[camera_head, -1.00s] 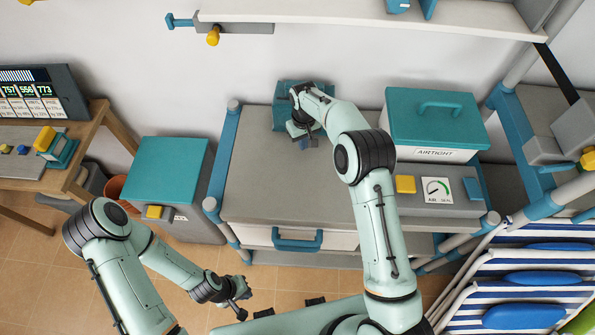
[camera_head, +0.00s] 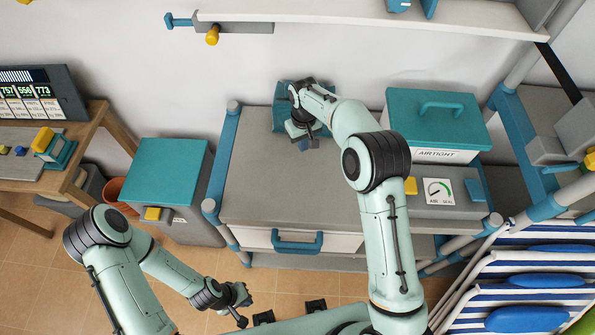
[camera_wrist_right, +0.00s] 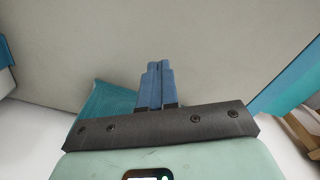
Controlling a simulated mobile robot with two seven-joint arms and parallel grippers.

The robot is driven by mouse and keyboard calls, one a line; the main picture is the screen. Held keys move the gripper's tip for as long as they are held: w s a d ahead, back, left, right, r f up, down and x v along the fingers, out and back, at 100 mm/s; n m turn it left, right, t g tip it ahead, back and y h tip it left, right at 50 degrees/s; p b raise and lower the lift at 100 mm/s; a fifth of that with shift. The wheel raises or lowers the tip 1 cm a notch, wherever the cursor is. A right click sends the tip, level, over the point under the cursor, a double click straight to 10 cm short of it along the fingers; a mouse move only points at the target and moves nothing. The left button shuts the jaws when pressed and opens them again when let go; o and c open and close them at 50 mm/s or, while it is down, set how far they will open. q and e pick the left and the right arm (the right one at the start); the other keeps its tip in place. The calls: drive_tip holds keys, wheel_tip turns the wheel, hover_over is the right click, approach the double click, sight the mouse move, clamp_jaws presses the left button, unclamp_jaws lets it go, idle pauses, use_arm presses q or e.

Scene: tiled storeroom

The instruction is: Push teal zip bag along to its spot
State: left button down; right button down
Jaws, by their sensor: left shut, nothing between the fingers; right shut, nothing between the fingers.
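The teal zip bag (camera_head: 282,118) lies at the back edge of the grey bench top (camera_head: 265,185), by the wall. My right arm and gripper cover much of it in the head view. My right gripper (camera_head: 306,144) is shut and empty, with its blue fingertips low over the bench at the bag's front side. In the right wrist view the shut fingers (camera_wrist_right: 155,85) are beside the bag (camera_wrist_right: 105,105); whether they touch it I cannot tell. My left gripper (camera_head: 241,306) is shut and empty, below and in front of the bench. I cannot make out a marked spot.
A teal-lidded box (camera_head: 437,115) labelled AIRTIGHT stands at the bench's right, behind a gauge panel (camera_head: 438,191). A teal-topped cabinet (camera_head: 165,170) stands left of the bench. A shelf (camera_head: 370,20) hangs above. The bench's left and middle front are clear.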

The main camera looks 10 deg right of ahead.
drive_tip(key=s+a+r, duration=0.1)
drive_tip(key=s+r, duration=0.3)
drive_tip(key=r, duration=0.4)
drive_tip(key=shift+r, duration=0.3)
drive_tip(key=shift+s, duration=0.15)
idle(0.4)
